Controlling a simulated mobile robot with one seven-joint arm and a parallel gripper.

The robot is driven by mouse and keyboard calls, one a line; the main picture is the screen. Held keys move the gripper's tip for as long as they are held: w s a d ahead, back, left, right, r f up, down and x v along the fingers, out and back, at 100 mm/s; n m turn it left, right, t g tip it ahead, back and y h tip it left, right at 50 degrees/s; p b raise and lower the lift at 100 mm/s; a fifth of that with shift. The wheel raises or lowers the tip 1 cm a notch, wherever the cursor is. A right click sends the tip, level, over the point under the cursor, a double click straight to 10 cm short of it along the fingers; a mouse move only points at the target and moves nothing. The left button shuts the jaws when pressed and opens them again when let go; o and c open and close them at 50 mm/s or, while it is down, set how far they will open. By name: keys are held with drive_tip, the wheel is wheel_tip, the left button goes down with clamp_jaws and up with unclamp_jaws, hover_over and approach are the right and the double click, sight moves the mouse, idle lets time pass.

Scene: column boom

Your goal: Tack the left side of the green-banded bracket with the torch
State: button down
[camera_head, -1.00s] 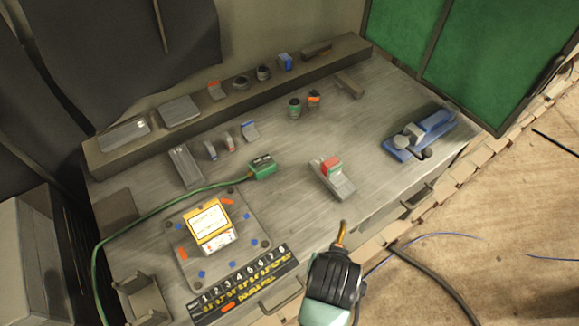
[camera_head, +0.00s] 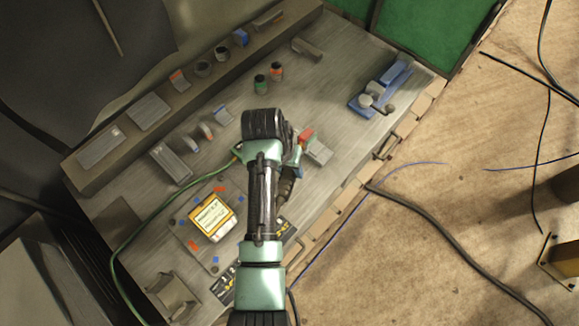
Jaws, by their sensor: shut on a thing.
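My arm reaches up the middle of the view, over the bench. My gripper (camera_head: 288,182) is mostly hidden behind my own wrist and forearm; dark parts of it show at the right of the forearm. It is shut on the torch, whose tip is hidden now. A grey block (camera_head: 320,152) with a red-topped piece (camera_head: 305,137) on it lies just right of my wrist, partly covered. Green showed on that piece earlier; whether it is the green-banded bracket, and where its left side lies, I cannot tell.
A yellow box (camera_head: 211,216) sits among red and blue pieces on a plate at the front left. A blue vise-like tool (camera_head: 380,90) stands at the right. Small banded cylinders (camera_head: 268,79) and a back ledge (camera_head: 125,140) lie beyond. A green cable crosses the left.

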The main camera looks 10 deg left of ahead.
drive_tip(key=shift+w+b+x, duration=0.2)
drive_tip(key=shift+b+x, duration=1)
drive_tip(key=shift+b, duration=0.05)
drive_tip(key=shift+w+b+x, duration=0.15)
drive_tip(key=shift+b+x, duration=1)
drive_tip(key=shift+b, duration=0.05)
drive_tip(key=shift+d+f, duration=0.1)
drive_tip(key=shift+f, duration=0.1)
drive_tip(key=shift+w+f+b, duration=0.15)
drive_tip(key=shift+f+b, duration=0.15)
drive_tip(key=shift+d, duration=0.1)
drive_tip(key=shift+p, duration=0.3)
idle(0.8)
drive_tip(key=p+v, duration=0.9)
drive_tip(key=shift+d+r, duration=0.1)
drive_tip(key=shift+d, duration=0.2)
idle(0.7)
